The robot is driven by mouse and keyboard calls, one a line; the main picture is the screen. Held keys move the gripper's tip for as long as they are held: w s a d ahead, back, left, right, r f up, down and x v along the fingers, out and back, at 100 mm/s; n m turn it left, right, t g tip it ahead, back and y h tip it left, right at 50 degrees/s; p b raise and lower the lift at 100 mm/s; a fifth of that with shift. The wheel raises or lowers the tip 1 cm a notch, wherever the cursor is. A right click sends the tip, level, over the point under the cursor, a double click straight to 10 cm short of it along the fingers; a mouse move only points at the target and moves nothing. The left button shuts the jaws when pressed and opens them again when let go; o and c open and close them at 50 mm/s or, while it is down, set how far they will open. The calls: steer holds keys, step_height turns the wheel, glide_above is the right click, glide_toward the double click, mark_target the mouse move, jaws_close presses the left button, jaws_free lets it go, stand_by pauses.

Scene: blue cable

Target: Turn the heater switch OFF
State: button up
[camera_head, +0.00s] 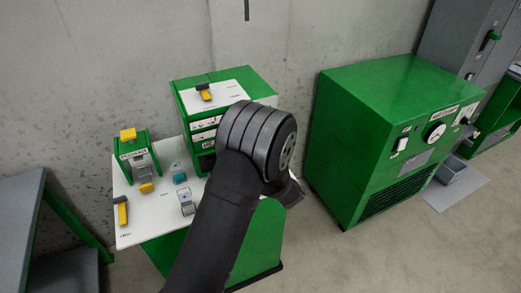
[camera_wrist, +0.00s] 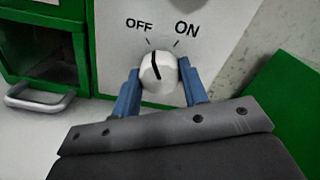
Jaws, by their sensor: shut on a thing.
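The heater switch is a round white knob (camera_wrist: 158,72) with a black pointer line, on a white panel (camera_wrist: 215,25) marked OFF on the left and ON on the right. In the wrist view my gripper (camera_wrist: 159,68) is shut on the knob, with one blue finger on each side. In the head view my dark arm covers the switch area and the fingers cannot be seen.
A green box with a white top (camera_head: 225,93) stands on a white table (camera_head: 135,235) holding small yellow, blue and grey items. A large green cabinet (camera_head: 350,110) stands right. The wrist view shows a metal door handle (camera_wrist: 45,98) left of the knob.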

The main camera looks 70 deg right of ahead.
steer(key=shift+n, duration=0.9)
steer(key=o, duration=1)
steer(key=v, duration=1.7)
steer(key=shift+s+a+r, duration=0.1)
steer(key=shift+s+a, duration=0.05)
steer(key=x, duration=1.7)
